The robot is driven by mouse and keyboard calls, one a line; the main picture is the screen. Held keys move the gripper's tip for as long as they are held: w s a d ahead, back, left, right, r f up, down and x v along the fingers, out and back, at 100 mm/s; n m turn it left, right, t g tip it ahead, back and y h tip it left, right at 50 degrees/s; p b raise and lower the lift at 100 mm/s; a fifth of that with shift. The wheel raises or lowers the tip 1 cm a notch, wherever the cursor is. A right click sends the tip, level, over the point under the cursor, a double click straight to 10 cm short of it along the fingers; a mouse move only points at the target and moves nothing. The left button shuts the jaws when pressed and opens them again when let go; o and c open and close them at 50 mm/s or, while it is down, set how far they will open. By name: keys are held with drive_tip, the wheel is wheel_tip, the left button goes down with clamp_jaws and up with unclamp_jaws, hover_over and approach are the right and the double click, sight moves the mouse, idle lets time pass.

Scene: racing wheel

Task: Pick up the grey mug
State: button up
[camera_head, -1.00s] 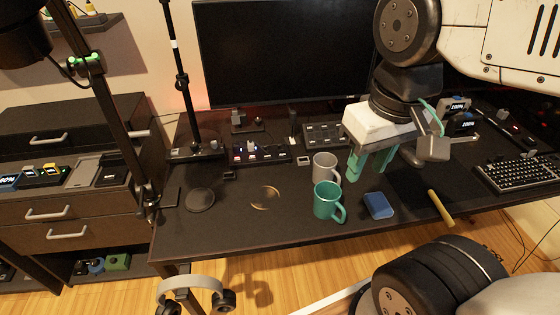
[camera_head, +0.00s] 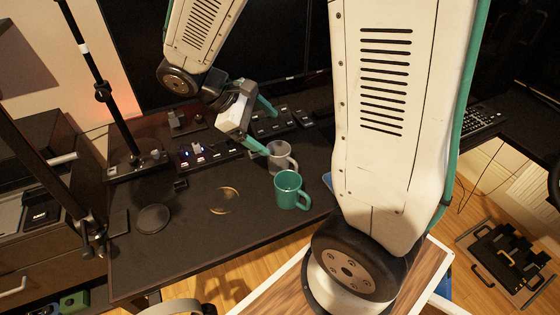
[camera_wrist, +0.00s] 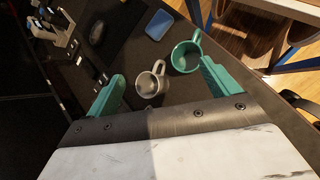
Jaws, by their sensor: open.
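The grey mug (camera_head: 281,157) stands upright on the dark desk (camera_head: 190,245), just behind the teal mug (camera_head: 290,191). My gripper (camera_head: 268,129) is open, above and behind the grey mug, with one teal finger near its left side; I cannot tell whether they touch. In the wrist view, the grey mug (camera_wrist: 147,85) lies between the open fingers of my gripper (camera_wrist: 163,70), its handle pointing up in the picture. The teal mug (camera_wrist: 185,58) is close beside it, near the right finger.
A blue block (camera_wrist: 160,24) lies near the mugs, mostly hidden by my arm in the head view. A round dark coaster (camera_head: 153,219) and a ring-shaped mark (camera_head: 224,200) lie to the left. A control box (camera_head: 205,153) and monitor (camera_head: 250,45) stand behind. The front-left desk is clear.

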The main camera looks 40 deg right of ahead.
sight(268, 157)
drive_tip(key=w+f+n+h, duration=0.2)
drive_tip(key=f, duration=0.3)
drive_tip(key=w+d+f+n+h, duration=0.1)
drive_tip(key=w+f+n+h, duration=0.1)
drive_tip(key=f, duration=0.3)
drive_tip(key=w+f+n+h, duration=0.1)
drive_tip(key=w+f+n, duration=0.2)
drive_tip(key=f, duration=0.3)
drive_tip(key=shift+w+d+n+h, duration=0.15)
drive_tip(key=shift+w+n+h, duration=0.2)
drive_tip(key=shift+n+h, duration=0.05)
drive_tip(key=shift+d+f, duration=0.1)
drive_tip(key=shift+f, duration=0.2)
drive_tip(key=x, duration=0.7)
drive_tip(key=shift+w+d+f, duration=0.1)
drive_tip(key=shift+w+d, duration=0.2)
drive_tip(key=shift+d, duration=0.1)
drive_tip(key=c, duration=1.3)
